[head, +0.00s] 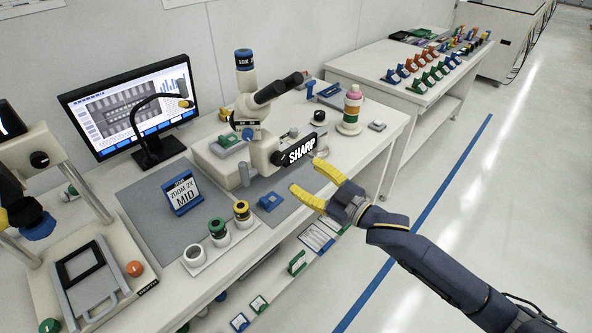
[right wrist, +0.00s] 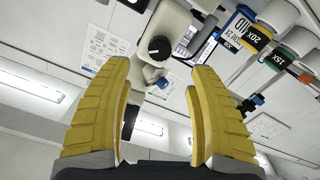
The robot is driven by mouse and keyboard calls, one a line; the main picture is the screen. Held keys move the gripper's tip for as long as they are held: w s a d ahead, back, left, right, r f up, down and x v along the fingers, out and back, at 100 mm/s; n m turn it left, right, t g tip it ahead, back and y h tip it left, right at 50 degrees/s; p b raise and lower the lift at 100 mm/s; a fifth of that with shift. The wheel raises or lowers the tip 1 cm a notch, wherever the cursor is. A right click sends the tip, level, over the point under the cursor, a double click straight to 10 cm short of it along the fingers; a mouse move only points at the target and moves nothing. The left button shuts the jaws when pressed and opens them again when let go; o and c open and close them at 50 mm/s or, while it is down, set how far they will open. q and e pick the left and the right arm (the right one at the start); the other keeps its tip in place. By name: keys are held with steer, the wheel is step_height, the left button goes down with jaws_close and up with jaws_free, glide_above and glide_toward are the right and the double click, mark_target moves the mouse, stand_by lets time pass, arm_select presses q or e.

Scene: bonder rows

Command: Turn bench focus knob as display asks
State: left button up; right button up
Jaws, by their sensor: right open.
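The microscope (head: 254,115) stands on the bench, with a black sign reading SHARP (head: 301,150) at its front right. A blue-framed card reading "ZOOM 2X MID" (head: 183,194) stands on the grey mat, and shows in the right wrist view (right wrist: 237,32). In that view a black knob (right wrist: 158,48) with a white mark sits on a pale body, beyond the finger gap. My right gripper (head: 305,175) is open and empty, just in front of the SHARP sign and apart from the knob. My left gripper does not show clearly.
A monitor (head: 130,108) stands behind the mat. Capped eyepieces stand in a white holder (head: 207,262) at the bench's front edge. A fixture (head: 92,279) is at the left, a striped stack (head: 351,113) at the right. Open floor (head: 445,200) lies to the right.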

steer(key=shift+v, duration=0.95)
